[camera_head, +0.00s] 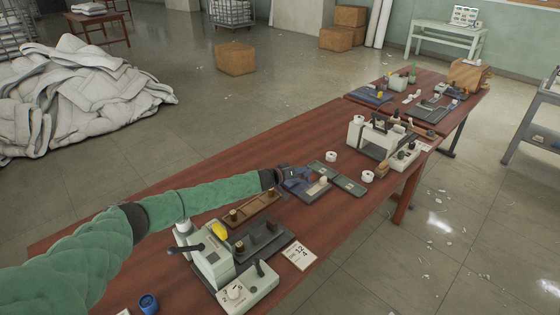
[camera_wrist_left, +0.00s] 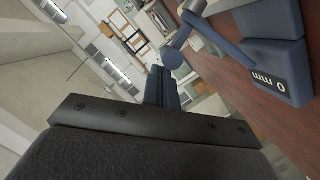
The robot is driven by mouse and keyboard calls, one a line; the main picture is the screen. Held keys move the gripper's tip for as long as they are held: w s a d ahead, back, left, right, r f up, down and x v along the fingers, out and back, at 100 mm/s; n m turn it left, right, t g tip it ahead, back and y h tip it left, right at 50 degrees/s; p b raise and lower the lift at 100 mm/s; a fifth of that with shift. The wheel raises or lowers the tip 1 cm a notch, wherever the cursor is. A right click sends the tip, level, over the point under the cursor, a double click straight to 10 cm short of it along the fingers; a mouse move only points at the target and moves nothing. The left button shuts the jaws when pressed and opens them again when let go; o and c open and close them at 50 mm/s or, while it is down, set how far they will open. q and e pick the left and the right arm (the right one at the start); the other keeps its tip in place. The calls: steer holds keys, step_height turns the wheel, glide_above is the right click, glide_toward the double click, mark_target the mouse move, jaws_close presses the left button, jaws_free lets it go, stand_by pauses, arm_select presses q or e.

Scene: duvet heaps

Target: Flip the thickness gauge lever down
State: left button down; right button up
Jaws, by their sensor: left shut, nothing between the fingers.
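The thickness gauge (camera_head: 305,189) is a small blue device on the red-brown table, just past the end of my left arm in the head view. In the left wrist view its blue body (camera_wrist_left: 270,28) is at the upper right, with a "0 mm" label. A grey-blue lever with a round end (camera_wrist_left: 173,58) sticks out from its side; its exact angle is hard to tell. My left gripper (camera_head: 284,175) is shut and empty beside the gauge. Its dark blue fingers (camera_wrist_left: 161,88) are close to the lever's round end in the wrist view; contact cannot be told. My right gripper is out of view.
A grey-white machine (camera_head: 207,258) with a black lever stands under my left forearm. A wooden tray (camera_head: 258,207) lies near the gripper. Another white machine (camera_head: 378,140) and white rolls (camera_head: 331,156) stand farther along. A duvet heap (camera_head: 75,95) lies on the floor at left.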

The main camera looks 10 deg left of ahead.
arm_select(q)
steer(key=shift+s+d+f, duration=0.2)
steer(key=shift+d+f, duration=0.3)
steer(key=shift+f, duration=0.05)
steer(key=shift+s+d+f, duration=0.3)
steer(key=shift+d+f, duration=0.15)
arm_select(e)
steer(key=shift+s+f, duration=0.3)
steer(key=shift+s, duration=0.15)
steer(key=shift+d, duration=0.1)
